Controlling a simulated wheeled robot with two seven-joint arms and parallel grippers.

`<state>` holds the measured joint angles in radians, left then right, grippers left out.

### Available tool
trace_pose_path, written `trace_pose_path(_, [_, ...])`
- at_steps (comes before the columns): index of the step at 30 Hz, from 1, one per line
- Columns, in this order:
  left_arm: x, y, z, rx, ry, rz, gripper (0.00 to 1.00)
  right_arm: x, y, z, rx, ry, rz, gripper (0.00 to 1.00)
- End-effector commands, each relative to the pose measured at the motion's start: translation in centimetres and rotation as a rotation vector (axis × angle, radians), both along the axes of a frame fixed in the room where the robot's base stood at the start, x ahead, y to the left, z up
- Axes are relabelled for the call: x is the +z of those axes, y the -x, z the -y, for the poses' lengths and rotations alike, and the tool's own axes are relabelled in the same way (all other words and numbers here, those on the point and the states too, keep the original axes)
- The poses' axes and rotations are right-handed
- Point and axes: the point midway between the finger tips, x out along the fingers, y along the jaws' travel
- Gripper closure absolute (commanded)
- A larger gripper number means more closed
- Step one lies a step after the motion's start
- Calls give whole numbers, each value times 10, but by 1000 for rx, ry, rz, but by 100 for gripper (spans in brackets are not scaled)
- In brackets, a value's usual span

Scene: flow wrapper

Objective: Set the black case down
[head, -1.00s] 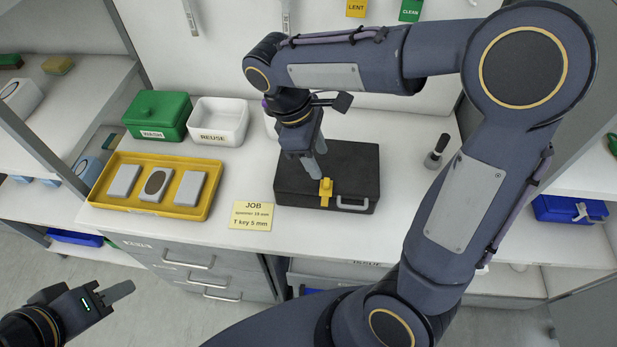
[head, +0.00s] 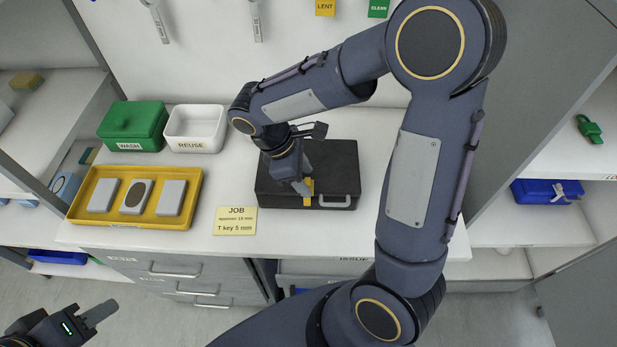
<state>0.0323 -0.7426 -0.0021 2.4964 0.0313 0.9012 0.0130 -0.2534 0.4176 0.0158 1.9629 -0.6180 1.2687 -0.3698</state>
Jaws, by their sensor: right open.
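The black case (head: 335,165) lies flat and closed on the white counter. It has a yellow latch (head: 308,199) and a grey handle (head: 336,201) on its front side. My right gripper (head: 302,188) is over the front part of the case, its fingertips close to the latch. It is open; whether it touches the latch I cannot tell. My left gripper (head: 100,313) is low at the left, in front of the counter and away from the case. Its fingers overlap in this view, so its opening does not show.
A yellow tray (head: 78,213) with several grey pieces lies left of the case. Behind it stand a green WASH box (head: 133,126) and a white REUSE bin (head: 195,129). A JOB card (head: 236,221) lies near the front edge. My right arm hides the counter right of the case.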

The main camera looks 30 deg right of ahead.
Motion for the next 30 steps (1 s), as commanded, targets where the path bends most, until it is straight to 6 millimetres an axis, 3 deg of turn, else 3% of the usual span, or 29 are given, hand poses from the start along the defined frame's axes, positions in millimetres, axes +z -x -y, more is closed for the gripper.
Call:
trace_pose_path(2, [0, 0, 0, 0, 0, 0, 64, 0, 0, 0, 0, 0, 0, 54])
trace_pose_path(12, [0, 0, 0, 0, 0, 0, 64, 0, 0, 0, 0, -1, 1, 99])
trace_pose_path(30, [0, 0, 0, 0, 0, 0, 64, 1, 0, 0, 0, -1, 1, 100])
